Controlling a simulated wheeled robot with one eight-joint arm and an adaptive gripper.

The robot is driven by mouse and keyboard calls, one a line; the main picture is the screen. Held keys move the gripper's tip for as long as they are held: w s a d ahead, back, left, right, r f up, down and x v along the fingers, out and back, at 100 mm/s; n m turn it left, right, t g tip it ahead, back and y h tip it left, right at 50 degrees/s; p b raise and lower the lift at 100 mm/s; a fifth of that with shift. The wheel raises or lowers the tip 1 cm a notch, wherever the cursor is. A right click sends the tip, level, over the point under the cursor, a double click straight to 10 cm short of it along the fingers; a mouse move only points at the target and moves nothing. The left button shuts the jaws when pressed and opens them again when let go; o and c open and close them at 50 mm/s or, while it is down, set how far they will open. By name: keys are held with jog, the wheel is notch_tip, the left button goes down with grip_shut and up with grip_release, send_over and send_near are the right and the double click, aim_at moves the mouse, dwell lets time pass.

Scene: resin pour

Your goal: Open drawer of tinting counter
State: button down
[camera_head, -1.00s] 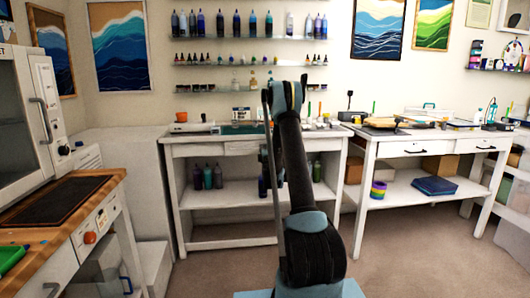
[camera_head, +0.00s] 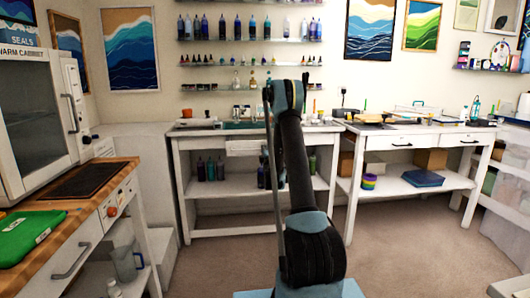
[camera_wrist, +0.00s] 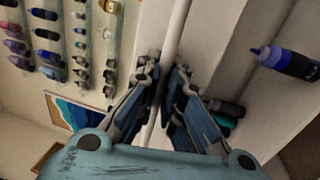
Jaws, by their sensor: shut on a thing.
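The tinting counter (camera_head: 205,136) appears to be the white counter at the middle back in the head view. Its drawer (camera_head: 245,147) shows as a white front under the top, left of my arm, and looks partly pulled out. In the wrist view my gripper (camera_wrist: 164,88) has its fingers on both sides of a thin white bar (camera_wrist: 172,40), likely the drawer's handle or front edge, and is shut on it. In the head view my arm hides the gripper and the drawer's right end.
Bottles stand on the counter's lower shelf (camera_head: 232,186); a dark bottle with a blue cap (camera_wrist: 288,61) is near in the wrist view. A wood-topped bench (camera_head: 50,215) with a cabinet (camera_head: 38,120) is at left. Another white table (camera_head: 400,135) is at right. The floor between is clear.

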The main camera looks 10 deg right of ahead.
jog(key=shift+s+a+f, duration=0.15)
jog(key=shift+s+a, duration=0.15)
jog(key=c, duration=2)
grip_release()
jog(key=shift+f, duration=0.1)
jog(key=shift+d, duration=0.15)
jog(key=s+f, duration=0.1)
jog(key=s, duration=0.6)
jog(key=shift+s+f, duration=0.15)
jog(key=shift+f, duration=0.05)
